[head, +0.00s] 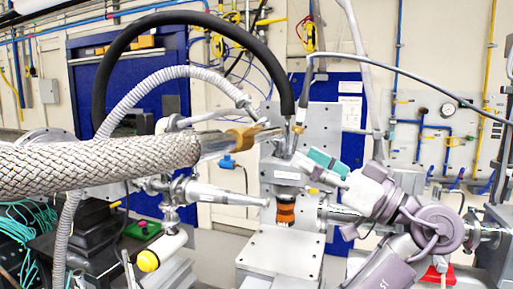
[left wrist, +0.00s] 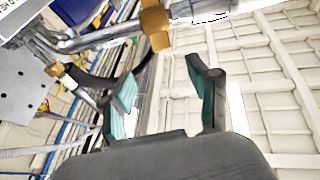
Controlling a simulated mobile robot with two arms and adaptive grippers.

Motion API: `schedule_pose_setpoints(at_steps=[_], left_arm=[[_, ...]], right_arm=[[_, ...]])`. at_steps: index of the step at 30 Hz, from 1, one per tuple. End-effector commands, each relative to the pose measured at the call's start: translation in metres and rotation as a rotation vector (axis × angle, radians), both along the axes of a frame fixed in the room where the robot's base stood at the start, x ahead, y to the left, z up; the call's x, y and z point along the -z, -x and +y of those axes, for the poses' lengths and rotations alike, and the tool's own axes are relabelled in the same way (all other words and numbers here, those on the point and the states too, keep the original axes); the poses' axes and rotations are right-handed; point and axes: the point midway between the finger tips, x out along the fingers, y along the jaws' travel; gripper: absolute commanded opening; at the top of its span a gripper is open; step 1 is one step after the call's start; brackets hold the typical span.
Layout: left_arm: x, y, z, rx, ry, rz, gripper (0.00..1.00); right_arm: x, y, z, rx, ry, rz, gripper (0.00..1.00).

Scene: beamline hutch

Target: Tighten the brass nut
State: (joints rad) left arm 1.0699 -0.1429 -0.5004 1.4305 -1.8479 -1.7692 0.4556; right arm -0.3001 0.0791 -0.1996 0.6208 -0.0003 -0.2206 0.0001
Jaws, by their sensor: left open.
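The brass nut (head: 243,137) sits on the thin metal pipe at the end of the braided hose (head: 100,165), near the middle of the head view. It also shows at the top of the left wrist view (left wrist: 155,25), beyond the fingertips. My left gripper (head: 318,162) is to the right of the nut and a little lower, apart from it. In the left wrist view its two teal-padded fingers (left wrist: 162,74) are spread with nothing between them. My right gripper is in neither view.
A black hose (head: 185,18) arches over the nut, and a grey corrugated hose (head: 150,80) runs below it. A metal block (head: 285,248) and a copper-coloured fitting (head: 285,211) stand below. A thin cable (head: 400,72) crosses above my left gripper.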

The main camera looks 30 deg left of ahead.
Motion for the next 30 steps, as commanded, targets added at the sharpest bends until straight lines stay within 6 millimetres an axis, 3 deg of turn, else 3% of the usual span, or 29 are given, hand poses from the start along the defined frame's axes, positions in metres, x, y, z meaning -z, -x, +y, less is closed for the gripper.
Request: schedule_pose_setpoints(at_steps=[1, 5, 21, 30], left_arm=[[0.006, 0.001, -0.005, 0.010, -0.022, 0.001, 0.60], [0.001, 0.001, 0.000, 0.014, -0.036, 0.002, 0.60], [-0.041, -0.001, 0.097, 0.012, -0.033, 0.003, 0.60], [-0.047, -0.002, 0.119, 0.014, -0.032, 0.004, 0.60]], right_arm=[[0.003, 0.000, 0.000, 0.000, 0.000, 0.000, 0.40], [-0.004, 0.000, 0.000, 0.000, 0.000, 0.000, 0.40], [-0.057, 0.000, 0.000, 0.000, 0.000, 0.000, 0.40], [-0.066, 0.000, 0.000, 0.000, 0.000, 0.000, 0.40]])
